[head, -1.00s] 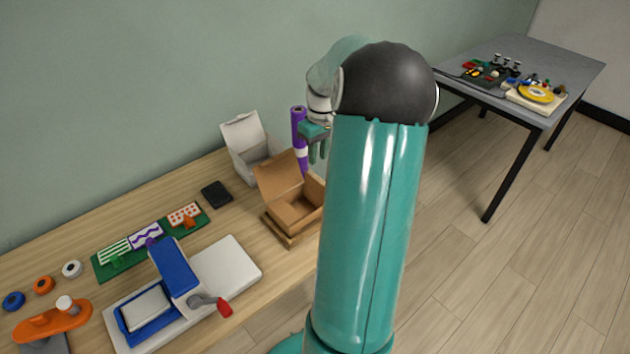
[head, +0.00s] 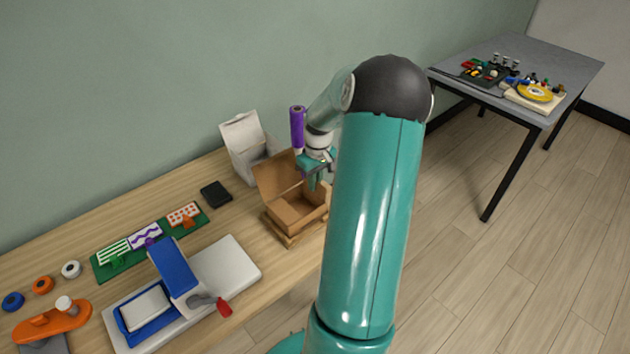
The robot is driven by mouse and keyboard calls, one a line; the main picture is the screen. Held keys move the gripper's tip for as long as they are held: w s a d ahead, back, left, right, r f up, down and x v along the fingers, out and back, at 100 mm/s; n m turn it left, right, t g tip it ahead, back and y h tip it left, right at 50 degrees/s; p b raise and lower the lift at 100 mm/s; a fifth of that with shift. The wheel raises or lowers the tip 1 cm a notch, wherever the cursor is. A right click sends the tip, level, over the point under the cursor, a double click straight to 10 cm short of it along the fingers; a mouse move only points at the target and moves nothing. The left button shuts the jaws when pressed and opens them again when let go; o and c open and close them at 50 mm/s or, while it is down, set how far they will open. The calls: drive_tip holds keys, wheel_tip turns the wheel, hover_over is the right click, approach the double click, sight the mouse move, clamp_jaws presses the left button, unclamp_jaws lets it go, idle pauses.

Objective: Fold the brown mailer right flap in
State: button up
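The brown mailer (head: 292,212) is an open cardboard box on a wooden base at the right end of the wooden table. Its lid stands up at the back left. Its right side is partly hidden behind my arm, so I cannot make out the right flap clearly. My gripper (head: 314,182) is over the back right part of the mailer, fingers pointing down. The fingers are small and partly overlapped, so I cannot tell whether they are apart or touching the cardboard.
A white box (head: 249,146) and a purple roll (head: 297,130) stand behind the mailer. A black block (head: 216,194) lies to its left. A blue and white press (head: 180,280) with a red-tipped handle is in front left. A grey table (head: 520,85) stands apart at right.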

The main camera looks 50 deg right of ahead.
clamp_jaws()
drive_tip(key=shift+a+h, duration=0.2)
drive_tip(key=shift+h, duration=0.1)
drive_tip(key=shift+w+a, duration=0.1)
drive_tip(key=h, duration=0.1)
drive_tip(key=a+h, duration=0.1)
drive_tip(key=h, duration=0.1)
drive_tip(key=g+h, duration=0.1)
drive_tip(key=shift+w+a+f+h, duration=0.1)
drive_tip(key=shift+w+a+h, duration=0.1)
drive_tip(key=shift+a+h, duration=0.1)
drive_tip(key=h, duration=0.1)
drive_tip(key=a+h, duration=0.1)
drive_tip(key=shift+w+f+g+h, duration=0.1)
drive_tip(key=shift+f+g+h, duration=0.2)
drive_tip(key=shift+a+f+g+h, duration=0.15)
drive_tip(key=shift+f+g+h, duration=0.05)
drive_tip(key=shift+h, duration=0.45)
drive_tip(key=shift+a+f+g+h, duration=0.1)
drive_tip(key=shift+f+g+h, duration=0.1)
drive_tip(key=shift+h, duration=0.45)
